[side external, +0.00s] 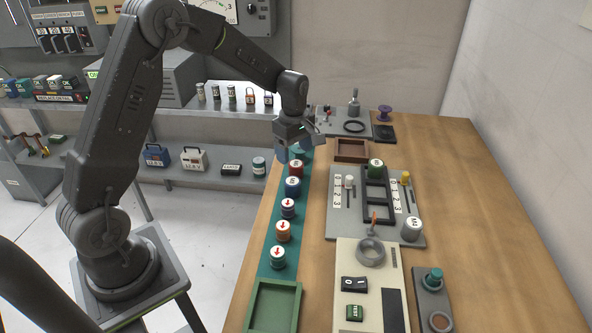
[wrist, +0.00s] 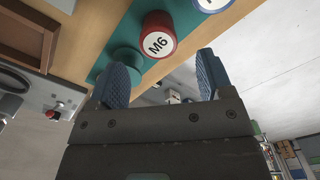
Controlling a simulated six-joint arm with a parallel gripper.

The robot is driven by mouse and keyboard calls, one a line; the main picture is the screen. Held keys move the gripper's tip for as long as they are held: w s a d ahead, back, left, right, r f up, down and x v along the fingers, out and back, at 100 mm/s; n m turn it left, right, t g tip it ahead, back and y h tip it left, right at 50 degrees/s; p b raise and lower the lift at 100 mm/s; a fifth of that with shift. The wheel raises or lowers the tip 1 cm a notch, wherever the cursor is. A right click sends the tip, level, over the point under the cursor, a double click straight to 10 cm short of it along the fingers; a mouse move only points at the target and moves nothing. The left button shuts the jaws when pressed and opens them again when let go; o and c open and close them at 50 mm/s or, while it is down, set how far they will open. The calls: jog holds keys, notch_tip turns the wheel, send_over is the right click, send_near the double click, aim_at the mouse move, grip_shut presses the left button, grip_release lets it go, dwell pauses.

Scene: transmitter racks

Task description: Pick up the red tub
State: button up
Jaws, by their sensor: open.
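The red tub (side external: 296,168) stands upright on the green strip along the table's left edge, between a blue tub (side external: 292,187) and a teal round piece (side external: 299,153) partly hidden by my gripper. In the wrist view the red tub (wrist: 160,22) shows a white lid marked M6, just beyond the fingertips. My gripper (side external: 298,146) is at the far end of the row, close to the red tub. In the wrist view its two blue fingers (wrist: 163,72) are apart with nothing between them. I cannot tell whether a finger touches the teal piece.
A purple-blue tub (side external: 288,208), an orange tub (side external: 283,231) and a green tub (side external: 277,258) continue the row towards a green tray (side external: 296,298). A brown wooden tray (side external: 352,150) and a grey panel (side external: 335,225) stand to the right. The table's far right is clear.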

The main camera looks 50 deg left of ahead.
aim_at(296, 163)
jog(key=shift+d+f, duration=0.15)
jog(key=shift+f, duration=1.3)
jog(key=shift+d+f, duration=0.15)
jog(key=shift+f, duration=1.3)
jog(key=shift+c, duration=0.4)
jog(key=c, duration=1)
jog(key=shift+r, duration=0.15)
